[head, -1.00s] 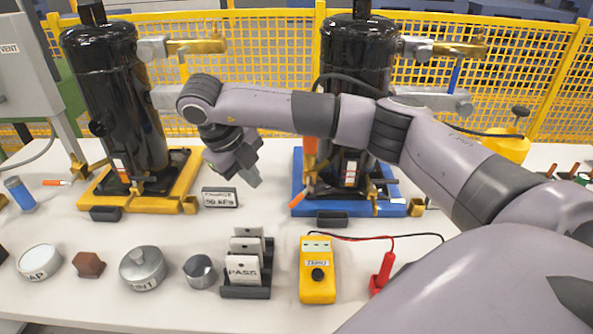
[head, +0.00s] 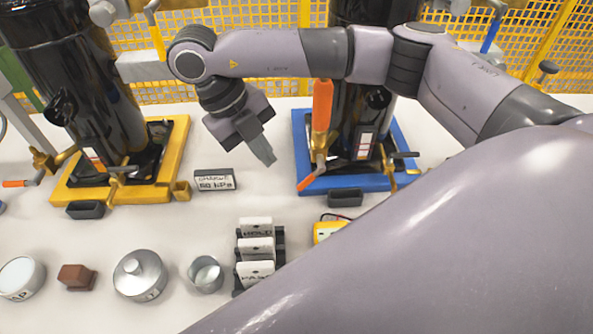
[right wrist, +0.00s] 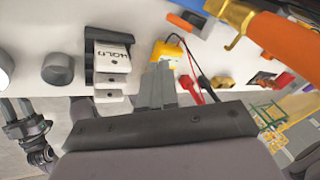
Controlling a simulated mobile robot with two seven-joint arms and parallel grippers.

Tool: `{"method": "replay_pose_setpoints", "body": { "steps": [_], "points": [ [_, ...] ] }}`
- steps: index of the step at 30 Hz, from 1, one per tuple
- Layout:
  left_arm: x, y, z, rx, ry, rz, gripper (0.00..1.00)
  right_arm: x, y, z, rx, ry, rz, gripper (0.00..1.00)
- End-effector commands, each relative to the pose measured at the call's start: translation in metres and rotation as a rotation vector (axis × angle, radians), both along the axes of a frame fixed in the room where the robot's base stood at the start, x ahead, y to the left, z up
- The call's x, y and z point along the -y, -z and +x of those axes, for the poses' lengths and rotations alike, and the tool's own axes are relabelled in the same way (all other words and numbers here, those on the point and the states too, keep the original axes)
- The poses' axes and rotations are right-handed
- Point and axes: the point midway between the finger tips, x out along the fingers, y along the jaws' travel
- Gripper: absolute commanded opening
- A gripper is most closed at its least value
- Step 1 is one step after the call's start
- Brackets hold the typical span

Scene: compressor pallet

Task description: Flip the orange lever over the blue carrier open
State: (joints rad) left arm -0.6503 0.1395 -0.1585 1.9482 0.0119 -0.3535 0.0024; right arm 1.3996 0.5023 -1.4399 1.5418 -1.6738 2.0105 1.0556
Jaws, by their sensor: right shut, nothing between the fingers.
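The blue carrier (head: 403,160) holds a black cylinder (head: 350,125) at the centre right of the head view. An upright orange lever (head: 322,105) with a brass base stands at its left side. A smaller orange handle (head: 306,183) slants down below it over the carrier's front left edge. My right gripper (head: 268,155) is shut and empty, to the left of the lever and apart from it. In the right wrist view its closed fingers (right wrist: 157,88) hold nothing, and an orange handle (right wrist: 282,45) shows at upper right.
A yellow carrier (head: 75,187) with another black cylinder stands at left. A charge label block (head: 214,180) lies between the carriers. A card rack (head: 280,245), a metal cup (head: 205,273) and a lidded tin (head: 140,273) stand in front. My right arm covers much of the right side.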

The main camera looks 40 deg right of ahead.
Motion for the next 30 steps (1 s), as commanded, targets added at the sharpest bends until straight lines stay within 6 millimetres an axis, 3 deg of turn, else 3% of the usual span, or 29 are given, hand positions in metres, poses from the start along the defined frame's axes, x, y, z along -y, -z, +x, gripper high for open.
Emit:
{"method": "replay_pose_setpoints", "body": {
  "steps": [14,21,30],
  "points": [
    [0.001,0.014,-0.001,-0.006,-0.001,-0.004,0.43,0.025,0.076,-0.02,-0.004,0.001,0.001,0.0],
    [0.002,0.011,0.0,-0.004,0.0,-0.008,0.43,0.053,0.089,-0.014,0.0,0.002,0.0,0.0],
    [0.003,0.009,0.002,0.001,0.001,-0.009,0.43,0.059,0.092,-0.013,0.0,-0.001,0.0,0.0]
  ]
}}
